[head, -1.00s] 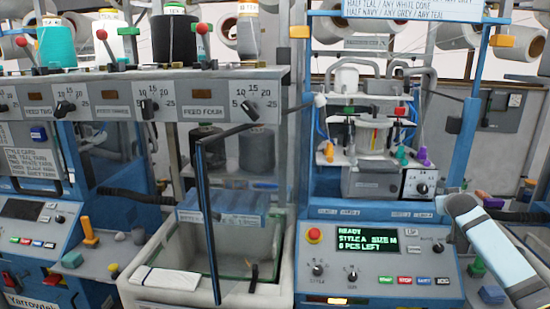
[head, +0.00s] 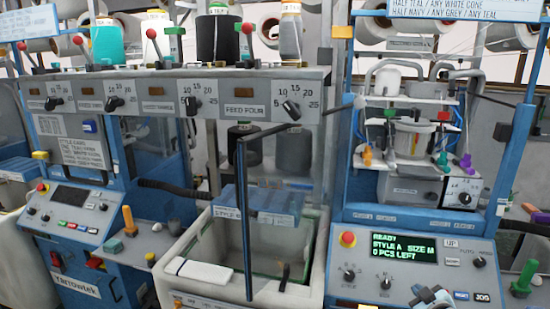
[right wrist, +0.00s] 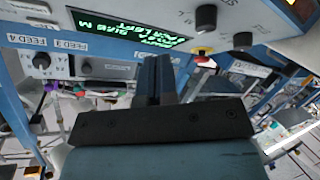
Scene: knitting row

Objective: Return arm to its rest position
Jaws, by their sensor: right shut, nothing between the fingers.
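My right gripper (head: 430,297) shows at the bottom edge of the head view, in front of the lower control panel (head: 345,262) of the right-hand machine. It is shut and empty. In the right wrist view its dark fingers (right wrist: 155,78) are together, with the green-lit screen (right wrist: 120,25) behind them. The screen (head: 403,248) reads READY, STYLE A, SIZE M, 0 PCS LEFT in the head view. The gripper covers part of the button row; I cannot tell whether it touches the panel. My left gripper is not in view.
A red button (head: 348,239) and a green-topped peg (head: 524,278) stand out near the arm.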

